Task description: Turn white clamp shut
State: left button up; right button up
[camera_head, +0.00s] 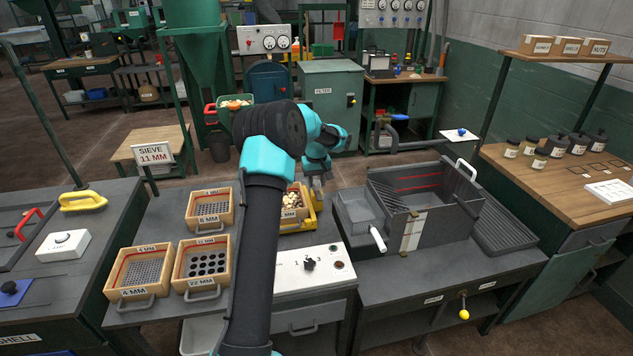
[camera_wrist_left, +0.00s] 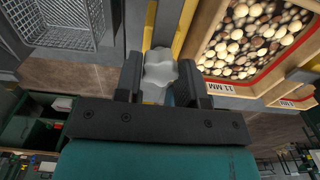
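The white clamp (camera_wrist_left: 160,72) is a lobed knob in the left wrist view, beside a yellow rail (camera_wrist_left: 187,27). My left gripper (camera_wrist_left: 161,82) has one dark finger on each side of it, and the knob fills the gap between them. In the head view my left gripper (camera_head: 317,190) points down at the yellow frame (camera_head: 311,219) by the 11 MM sieve (camera_head: 291,216); my arm hides part of this area, and I cannot make out the clamp there. My right gripper is not in view.
The 11 MM sieve holds pale and brown round pieces (camera_wrist_left: 245,45) right beside my fingers. Other wooden sieves (camera_head: 208,208) stand to the left. A white control panel (camera_head: 314,268) is in front. A grey bin (camera_head: 420,205) with a white handle is to the right.

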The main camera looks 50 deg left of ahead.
pick_arm(q)
jog(key=c, duration=0.4)
jog(key=shift+m, duration=0.4)
jog(key=m, duration=1.7)
dwell(0.3)
